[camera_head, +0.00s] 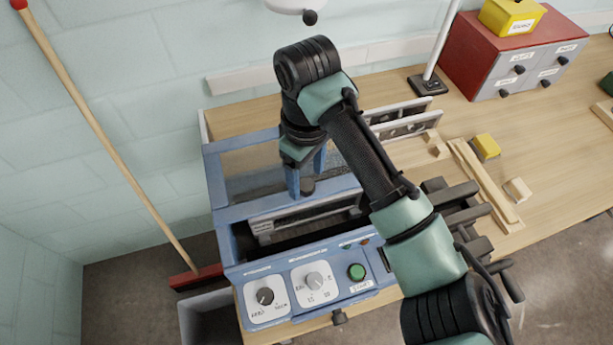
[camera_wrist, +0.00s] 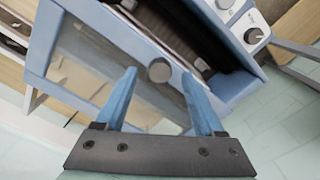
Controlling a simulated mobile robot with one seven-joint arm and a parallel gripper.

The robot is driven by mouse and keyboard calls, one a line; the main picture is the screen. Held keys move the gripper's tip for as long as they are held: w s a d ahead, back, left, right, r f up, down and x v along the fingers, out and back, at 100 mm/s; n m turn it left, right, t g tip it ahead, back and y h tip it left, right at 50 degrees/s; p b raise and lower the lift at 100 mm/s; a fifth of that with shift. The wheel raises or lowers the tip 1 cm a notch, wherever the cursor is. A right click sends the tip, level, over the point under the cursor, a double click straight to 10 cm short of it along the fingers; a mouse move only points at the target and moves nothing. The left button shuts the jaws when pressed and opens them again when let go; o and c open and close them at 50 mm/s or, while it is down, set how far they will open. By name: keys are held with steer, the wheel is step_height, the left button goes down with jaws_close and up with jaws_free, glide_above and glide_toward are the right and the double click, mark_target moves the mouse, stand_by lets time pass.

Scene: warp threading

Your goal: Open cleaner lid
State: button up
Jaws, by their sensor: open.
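The cleaner is a blue box with a dial panel (camera_head: 305,290) on its front. Its lid (camera_head: 214,178) is a blue frame around a clear pane, over the rear part of the box. The opening in front of the lid is uncovered and shows a metal rack (camera_head: 300,215) inside. A round grey knob (camera_wrist: 160,70) sits on the lid's front edge. My gripper (camera_head: 308,183) is over this edge, open. In the wrist view, my gripper (camera_wrist: 159,75) has one blue finger on each side of the knob; I cannot tell whether they touch it.
A red and grey drawer cabinet (camera_head: 480,55) with a yellow box (camera_head: 510,17) on top stands at the back right. Wooden pieces (camera_head: 485,185) and a yellow block (camera_head: 486,147) lie on the table. A red broom (camera_head: 115,150) leans on the wall at left.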

steer(key=shift+f, duration=0.95)
jaws_close()
stand_by(0.8)
